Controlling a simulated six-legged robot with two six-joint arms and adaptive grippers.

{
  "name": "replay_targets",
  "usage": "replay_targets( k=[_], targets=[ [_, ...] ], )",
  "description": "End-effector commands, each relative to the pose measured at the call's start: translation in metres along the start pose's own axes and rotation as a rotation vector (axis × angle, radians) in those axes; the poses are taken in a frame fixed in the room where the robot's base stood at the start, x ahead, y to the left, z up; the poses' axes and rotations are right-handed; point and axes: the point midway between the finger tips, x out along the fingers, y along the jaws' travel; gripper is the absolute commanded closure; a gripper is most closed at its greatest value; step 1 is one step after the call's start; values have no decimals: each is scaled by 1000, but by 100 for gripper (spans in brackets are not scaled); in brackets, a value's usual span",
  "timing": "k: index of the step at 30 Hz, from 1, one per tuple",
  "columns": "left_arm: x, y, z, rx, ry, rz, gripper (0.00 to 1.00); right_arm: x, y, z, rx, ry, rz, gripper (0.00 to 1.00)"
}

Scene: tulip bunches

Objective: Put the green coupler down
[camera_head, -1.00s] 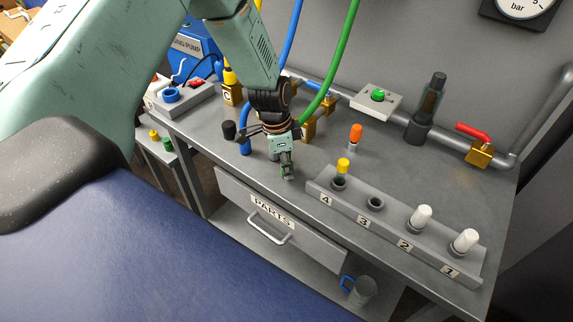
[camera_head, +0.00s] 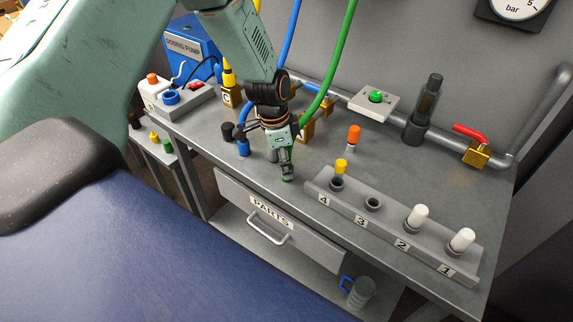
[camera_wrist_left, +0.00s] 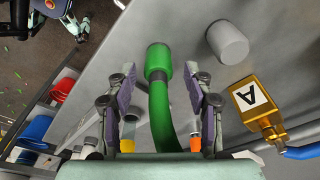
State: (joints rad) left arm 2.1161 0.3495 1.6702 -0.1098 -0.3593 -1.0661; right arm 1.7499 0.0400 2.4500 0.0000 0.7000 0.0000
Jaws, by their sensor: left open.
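The green coupler (camera_wrist_left: 158,62) is a short green cylinder on the end of the green hose (camera_wrist_left: 161,115). In the left wrist view it sits between the fingers of my left gripper (camera_wrist_left: 160,76), with a gap on each side. In the head view my left gripper (camera_head: 287,170) points down at the bench near its front edge, left of the numbered rack. Only a bit of the coupler (camera_head: 288,179) shows below the fingers; the rest is hidden. It appears to be at the bench top, but contact is hard to tell. My right gripper is not in view.
The numbered rack (camera_head: 392,226) stands to the right, with a yellow-topped piece and two white-topped pieces. An orange-topped piece (camera_head: 354,135) stands behind it. A brass block marked A (camera_wrist_left: 256,98) and a grey cylinder (camera_wrist_left: 228,42) are near the gripper. Bare bench (camera_head: 325,150) lies between.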

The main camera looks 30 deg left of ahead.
Motion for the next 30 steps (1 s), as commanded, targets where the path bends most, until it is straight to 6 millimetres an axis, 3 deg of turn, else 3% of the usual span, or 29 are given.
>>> replay_targets(
  k=[1, 9, 18, 23, 25, 28, 30],
  targets=[
    [-14, -1, -1, -1, 4, -2, 48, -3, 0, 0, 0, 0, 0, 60],
    [-69, 0, -1, -1, 3, -1, 48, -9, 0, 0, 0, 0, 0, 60],
    [-99, 0, 0, 0, 0, 1, 48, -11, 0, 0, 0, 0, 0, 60],
    [-99, 2, 1, -3, -2, 3, 48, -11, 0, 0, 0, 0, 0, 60],
    [-90, 9, 1, -20, -4, 8, 48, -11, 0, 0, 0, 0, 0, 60],
    [-58, 37, 5, -93, -11, 24, 48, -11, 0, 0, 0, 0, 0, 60],
    [-28, 66, 12, -177, -17, 35, 48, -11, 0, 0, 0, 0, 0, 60]
  ],
)
